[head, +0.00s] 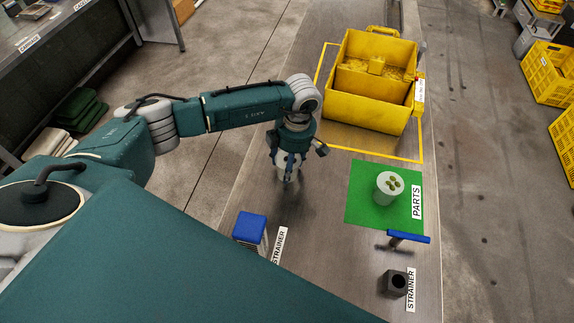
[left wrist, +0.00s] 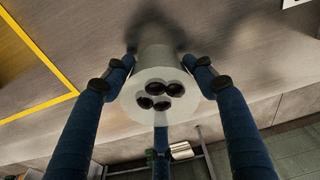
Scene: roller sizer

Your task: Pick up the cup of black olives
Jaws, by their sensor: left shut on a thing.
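The cup of black olives (left wrist: 163,97) is white, with several dark olives in its top, and fills the middle of the left wrist view. My left gripper (left wrist: 165,75) has its blue fingers around the cup and is shut on it. In the head view my left gripper (head: 287,172) points down over the left part of the grey table, and the cup shows only in part between its fingers. I cannot tell whether the cup touches the table. My right gripper is not in view.
A second white cup with green olives (head: 388,188) stands on the green PARTS mat (head: 362,208). A yellow roller sizer box (head: 372,80) stands behind, inside a yellow outline. A blue-topped block (head: 250,228), a blue-handled tool (head: 408,237) and a dark square holder (head: 396,283) are nearer.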

